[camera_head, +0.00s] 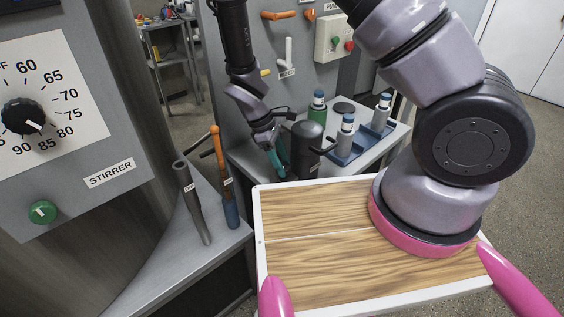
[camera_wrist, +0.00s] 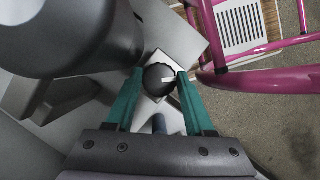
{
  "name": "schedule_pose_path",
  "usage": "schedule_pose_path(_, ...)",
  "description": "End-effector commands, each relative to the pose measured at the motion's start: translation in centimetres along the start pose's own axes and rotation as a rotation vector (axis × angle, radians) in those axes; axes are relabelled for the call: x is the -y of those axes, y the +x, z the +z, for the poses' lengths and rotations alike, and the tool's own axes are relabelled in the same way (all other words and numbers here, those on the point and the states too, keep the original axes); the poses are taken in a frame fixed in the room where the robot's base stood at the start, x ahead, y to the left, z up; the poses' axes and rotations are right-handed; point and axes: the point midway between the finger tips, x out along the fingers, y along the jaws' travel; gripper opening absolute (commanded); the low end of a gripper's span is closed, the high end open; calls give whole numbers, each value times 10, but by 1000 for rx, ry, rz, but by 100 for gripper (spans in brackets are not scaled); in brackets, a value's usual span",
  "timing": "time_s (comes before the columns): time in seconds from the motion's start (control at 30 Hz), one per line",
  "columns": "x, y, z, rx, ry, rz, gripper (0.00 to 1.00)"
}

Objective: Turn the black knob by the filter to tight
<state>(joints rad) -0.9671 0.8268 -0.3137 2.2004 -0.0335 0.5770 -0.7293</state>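The black knob (camera_wrist: 157,83) shows in the wrist view, round, with a white mark pointing to the right. It sits on a pale grey plate or block. The teal fingers of my gripper (camera_wrist: 160,76) stand on either side of it, their tips very close to its sides. I cannot tell whether they touch or squeeze it. In the head view my gripper (camera_head: 275,162) is beside a dark upright cylinder (camera_head: 305,150), which seems to be the filter; the knob is hard to make out there. A large dark round body (camera_wrist: 70,35), probably this cylinder, fills the wrist view's upper left.
Bottles (camera_head: 346,133) in a blue tray (camera_head: 355,153) stand right of the cylinder. A wooden-topped tray (camera_head: 315,262) with pink handles is in front. The stirrer panel (camera_head: 70,130) is at left, with tools (camera_head: 190,195) on the ledge beside it. Pink rails (camera_wrist: 250,80) pass right of my gripper.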

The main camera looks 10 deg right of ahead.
Motion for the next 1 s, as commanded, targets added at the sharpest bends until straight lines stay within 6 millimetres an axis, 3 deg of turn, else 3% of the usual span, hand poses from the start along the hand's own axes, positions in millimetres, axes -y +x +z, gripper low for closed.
schedule_pose_path(0.03,0,0,0,0,0,0,27)
schedule_pose_path(0.1,0,0,0,0,0,0,0)
schedule_pose_path(0.53,-2,0,0,-1,246,-102,0)
schedule_pose_path(0.83,-1,0,0,0,259,-106,0)
schedule_pose_path(0.87,-1,0,0,0,258,-106,65)
schedule_pose_path(0.9,-1,0,0,0,258,-106,81)
schedule_pose_path(1.0,-1,0,0,0,257,-106,84)
